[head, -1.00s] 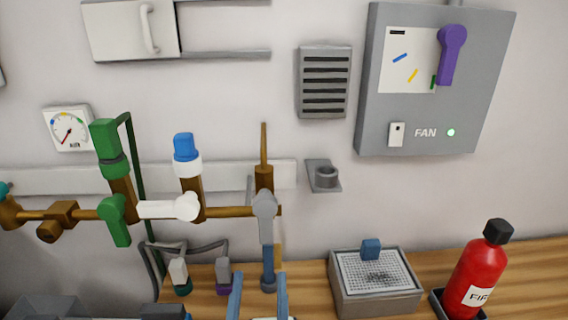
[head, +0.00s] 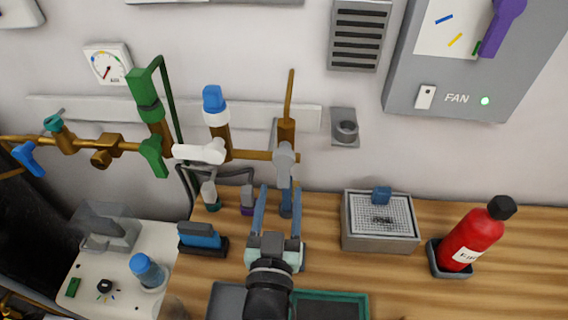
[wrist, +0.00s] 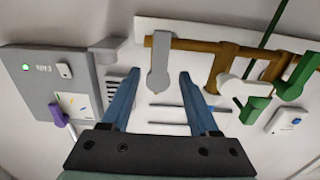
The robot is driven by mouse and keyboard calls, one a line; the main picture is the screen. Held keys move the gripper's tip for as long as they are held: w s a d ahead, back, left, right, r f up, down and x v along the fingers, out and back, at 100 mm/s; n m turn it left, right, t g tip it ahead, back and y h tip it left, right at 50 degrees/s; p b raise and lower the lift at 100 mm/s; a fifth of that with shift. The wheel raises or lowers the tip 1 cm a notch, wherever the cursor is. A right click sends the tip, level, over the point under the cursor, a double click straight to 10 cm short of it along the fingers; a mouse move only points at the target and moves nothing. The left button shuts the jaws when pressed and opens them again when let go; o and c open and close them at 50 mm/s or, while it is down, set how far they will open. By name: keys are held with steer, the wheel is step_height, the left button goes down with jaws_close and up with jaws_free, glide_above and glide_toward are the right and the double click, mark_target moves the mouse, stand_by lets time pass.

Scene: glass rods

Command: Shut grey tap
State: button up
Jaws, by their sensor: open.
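The grey tap (head: 284,163) is the lever at the right end of the brown pipe. Its handle hangs down, across the line of the pipe. In the wrist view the grey handle (wrist: 160,62) shows in the gap between my fingertips. My gripper (head: 279,188) is open and empty, with its fingers pointing up toward the handle's lower end. In the wrist view my gripper (wrist: 159,75) has a finger on each side of the handle, with no clear contact. How far the fingertips are from it in depth I cannot tell.
A white tap (head: 200,152) points left beside the grey one, with a green tap (head: 154,157) further left. A small grey bracket (head: 345,128) is on the wall at right. A mesh-topped box (head: 380,230) and a red extinguisher (head: 473,240) stand on the wooden bench.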

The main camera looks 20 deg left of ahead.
mark_target(283, 173)
steer(key=p+x, duration=0.1)
steer(key=x, duration=0.6)
jaws_close()
stand_by(1.4)
